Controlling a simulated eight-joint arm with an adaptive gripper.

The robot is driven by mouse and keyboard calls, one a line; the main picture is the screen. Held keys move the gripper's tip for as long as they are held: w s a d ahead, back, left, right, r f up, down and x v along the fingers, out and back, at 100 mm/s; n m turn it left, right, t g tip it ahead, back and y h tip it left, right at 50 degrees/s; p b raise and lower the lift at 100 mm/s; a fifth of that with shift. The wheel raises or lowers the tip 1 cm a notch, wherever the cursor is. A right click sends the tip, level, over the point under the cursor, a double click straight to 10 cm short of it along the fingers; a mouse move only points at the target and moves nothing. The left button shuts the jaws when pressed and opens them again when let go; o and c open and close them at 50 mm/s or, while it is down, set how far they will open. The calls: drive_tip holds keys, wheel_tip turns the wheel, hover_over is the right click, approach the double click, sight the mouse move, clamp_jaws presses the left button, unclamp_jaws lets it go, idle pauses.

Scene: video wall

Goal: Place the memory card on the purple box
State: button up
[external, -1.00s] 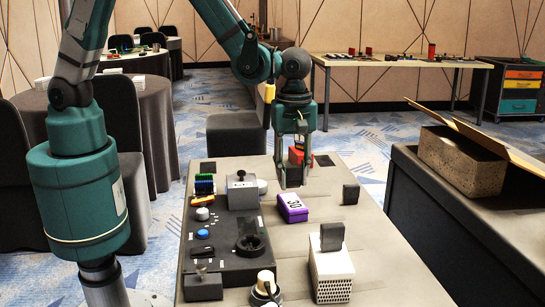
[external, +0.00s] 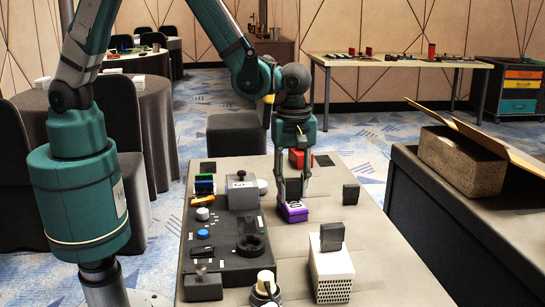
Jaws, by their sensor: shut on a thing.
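The purple box (external: 292,214) with white markings lies on the grey table, right of the black panel. My gripper (external: 293,196) points down over its back part and is shut on a dark, squarish piece, which I take to be the memory card (external: 293,188). The card is upright between the fingers. Its lower edge is at or just above the box's top; I cannot tell whether they touch. The fingers hide part of the card and the back of the box.
A red block (external: 299,158) is behind my gripper. A dark block (external: 351,194) stands to the right. A white perforated box (external: 332,275) with a dark block (external: 331,236) on top is in front. The black panel (external: 228,245) with knobs is left. Bare table lies between.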

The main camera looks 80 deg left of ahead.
sight(293, 179)
drive_tip(key=shift+f, duration=0.15)
drive_tip(key=o, duration=0.8)
drive_tip(key=shift+r, duration=0.2)
drive_tip(key=shift+r+p, duration=1.1)
drive_tip(key=shift+r, duration=4.85)
